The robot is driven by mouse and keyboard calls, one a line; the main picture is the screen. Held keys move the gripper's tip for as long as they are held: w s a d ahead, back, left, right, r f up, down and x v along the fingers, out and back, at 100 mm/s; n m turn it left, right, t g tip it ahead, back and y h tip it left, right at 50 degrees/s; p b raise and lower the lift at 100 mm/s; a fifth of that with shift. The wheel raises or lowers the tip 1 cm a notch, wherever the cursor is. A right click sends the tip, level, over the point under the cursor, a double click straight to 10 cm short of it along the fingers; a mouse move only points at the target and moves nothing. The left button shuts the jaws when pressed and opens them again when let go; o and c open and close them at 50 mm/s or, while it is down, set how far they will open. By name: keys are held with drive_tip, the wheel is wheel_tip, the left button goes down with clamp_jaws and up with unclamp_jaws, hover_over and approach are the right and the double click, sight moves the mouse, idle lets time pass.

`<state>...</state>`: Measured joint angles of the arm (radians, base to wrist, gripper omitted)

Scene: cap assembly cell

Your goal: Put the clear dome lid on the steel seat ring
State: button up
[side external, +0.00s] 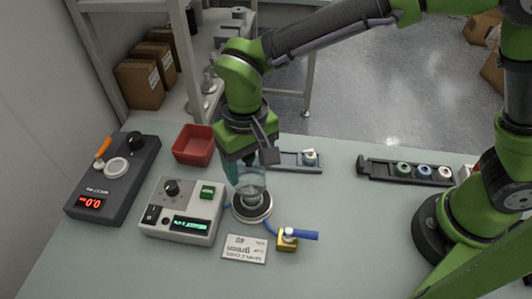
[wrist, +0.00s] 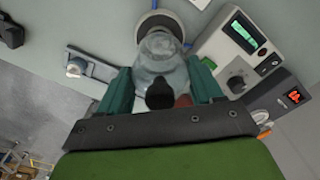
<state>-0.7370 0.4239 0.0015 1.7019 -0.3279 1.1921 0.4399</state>
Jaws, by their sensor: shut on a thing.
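The clear dome lid (side external: 251,181) is see-through with a black knob, which shows in the wrist view (wrist: 160,95). My gripper (side external: 244,168) is shut on the lid. In the wrist view its two green fingers (wrist: 160,84) stand on either side of the lid. The steel seat ring (side external: 252,209) is a round piece with a dark band, on the bench directly below the lid. It also shows past the lid's far end in the wrist view (wrist: 161,19). The lid overlaps the ring in both views, and I cannot tell whether they touch.
A light control box (side external: 182,212) stands close left of the ring, with a dark scale-like box (side external: 112,180) beyond. A red bin (side external: 194,145) is behind.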

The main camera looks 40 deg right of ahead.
drive_tip(key=shift+f, duration=0.9)
drive_tip(key=shift+f, duration=0.1)
drive_tip(key=shift+f, duration=0.4)
idle(0.4)
drive_tip(key=shift+f, duration=0.75)
drive_tip(key=shift+f, duration=0.15)
drive_tip(key=shift+f, duration=0.25)
drive_tip(key=shift+f, duration=0.25)
idle(0.6)
